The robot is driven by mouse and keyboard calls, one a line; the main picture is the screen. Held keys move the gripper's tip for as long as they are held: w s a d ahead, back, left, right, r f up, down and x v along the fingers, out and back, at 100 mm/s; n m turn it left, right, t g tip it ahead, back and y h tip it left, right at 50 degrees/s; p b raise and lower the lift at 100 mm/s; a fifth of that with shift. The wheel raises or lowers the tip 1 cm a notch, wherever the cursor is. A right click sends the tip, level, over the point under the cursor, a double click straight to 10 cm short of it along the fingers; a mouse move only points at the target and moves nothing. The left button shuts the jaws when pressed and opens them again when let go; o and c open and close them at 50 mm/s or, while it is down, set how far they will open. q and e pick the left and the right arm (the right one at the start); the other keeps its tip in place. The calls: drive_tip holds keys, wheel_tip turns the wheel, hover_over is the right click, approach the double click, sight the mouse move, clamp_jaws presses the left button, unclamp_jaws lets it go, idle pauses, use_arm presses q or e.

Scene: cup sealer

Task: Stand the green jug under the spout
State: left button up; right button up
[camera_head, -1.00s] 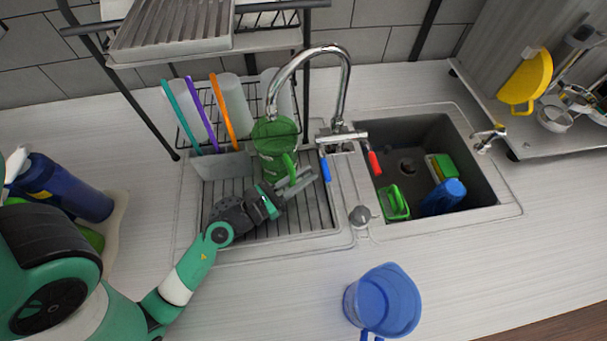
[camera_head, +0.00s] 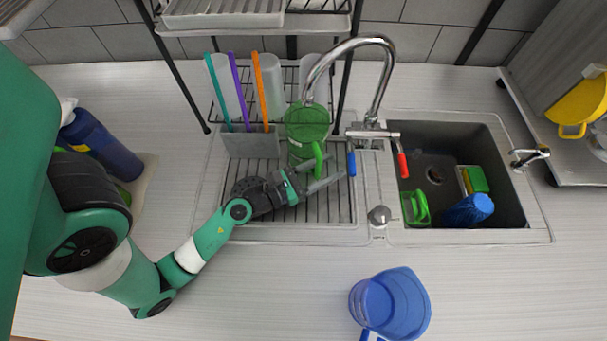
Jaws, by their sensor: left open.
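The green jug (camera_head: 306,125) stands upright on the ribbed drainboard (camera_head: 235,217), its handle toward the front. The chrome spout (camera_head: 340,52) arches over it, and its outlet end is above the jug's mouth. My left gripper (camera_head: 328,178) is open, just in front of the jug by its handle. I cannot tell whether a finger touches the handle. My right gripper is not in view.
A blue jug (camera_head: 392,304) stands on the counter in front. The sink (camera_head: 460,135) at right holds a green holder, sponge and blue item. Cups and coloured boards stand in a rack (camera_head: 252,143) behind left. A blue bottle (camera_head: 100,143) is at left.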

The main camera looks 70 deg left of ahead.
use_arm(q)
drive_tip(key=s+b, duration=0.1)
drive_tip(key=s, duration=0.2)
drive_tip(key=s+d+b, duration=0.1)
drive_tip(key=s, duration=0.2)
drive_tip(key=s+b, duration=0.1)
drive_tip(key=s, duration=0.2)
drive_tip(key=shift+s+d+f, duration=0.15)
drive_tip(key=shift+s+d, duration=0.15)
drive_tip(key=shift+s, duration=0.1)
drive_tip(key=shift+s+d+b, duration=0.2)
drive_tip(key=shift+s+b, duration=0.15)
drive_tip(key=shift+s, duration=0.15)
drive_tip(key=shift+s+d, duration=0.15)
drive_tip(key=shift+r, duration=0.25)
